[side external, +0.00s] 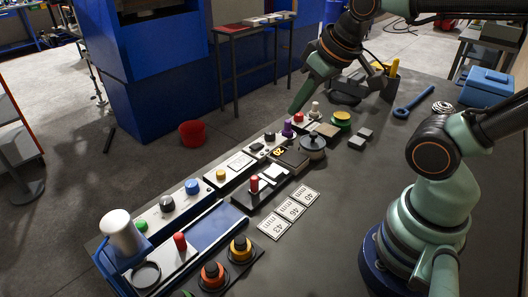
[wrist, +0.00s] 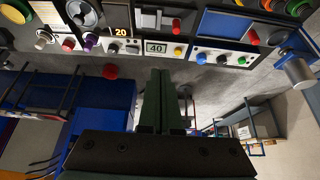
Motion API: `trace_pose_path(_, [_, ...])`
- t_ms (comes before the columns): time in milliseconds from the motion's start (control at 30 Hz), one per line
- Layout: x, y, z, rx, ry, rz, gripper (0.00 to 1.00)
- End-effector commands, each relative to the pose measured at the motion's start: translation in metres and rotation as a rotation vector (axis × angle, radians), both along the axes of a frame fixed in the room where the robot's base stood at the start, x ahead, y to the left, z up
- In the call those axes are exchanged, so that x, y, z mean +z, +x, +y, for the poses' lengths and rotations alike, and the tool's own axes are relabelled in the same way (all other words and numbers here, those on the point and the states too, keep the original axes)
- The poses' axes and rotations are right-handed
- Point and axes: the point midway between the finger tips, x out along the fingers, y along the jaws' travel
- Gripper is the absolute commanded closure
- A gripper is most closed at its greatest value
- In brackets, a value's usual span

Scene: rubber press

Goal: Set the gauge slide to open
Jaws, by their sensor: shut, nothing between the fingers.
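A red-knobbed slide (side external: 254,185) sits on a dark base beside the number cards in the side external view; it looks like the gauge slide. Its red knob (wrist: 177,26) shows near the top of the wrist view. A second red-knobbed slide (side external: 180,243) sits on a pale plate with a dark ring, at the end of a blue track. It also shows in the wrist view (wrist: 252,37). No label naming either slide is readable. My gripper (side external: 294,110) is shut and empty, in the air beyond the panel row, apart from both knobs. Its fingers also show in the wrist view (wrist: 162,75).
A control panel (side external: 166,205) with several coloured buttons runs along the table edge. Number cards (side external: 290,212) lie flat beside the slide. A blue wrench (side external: 413,100) lies farther back.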

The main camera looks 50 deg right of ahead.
Motion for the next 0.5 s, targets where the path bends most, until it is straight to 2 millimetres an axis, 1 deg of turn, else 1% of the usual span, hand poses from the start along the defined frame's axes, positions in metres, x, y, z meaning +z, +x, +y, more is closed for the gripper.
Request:
trace_pose_path(233, [0.0,0.0,0.0,0.0,0.0,0.0,1.0])
trace_pose_path(267, [0.0,0.0,0.0,0.0,0.0,0.0,0.92])
trace_pose_path(300, [0.0,0.0,0.0,0.0,0.0,0.001,0.77])
trace_pose_path(400, [-0.001,0.003,0.001,-0.003,0.004,0.016,0.43])
trace_pose_path(500, [-0.005,0.01,0.004,-0.014,0.013,0.058,0.43])
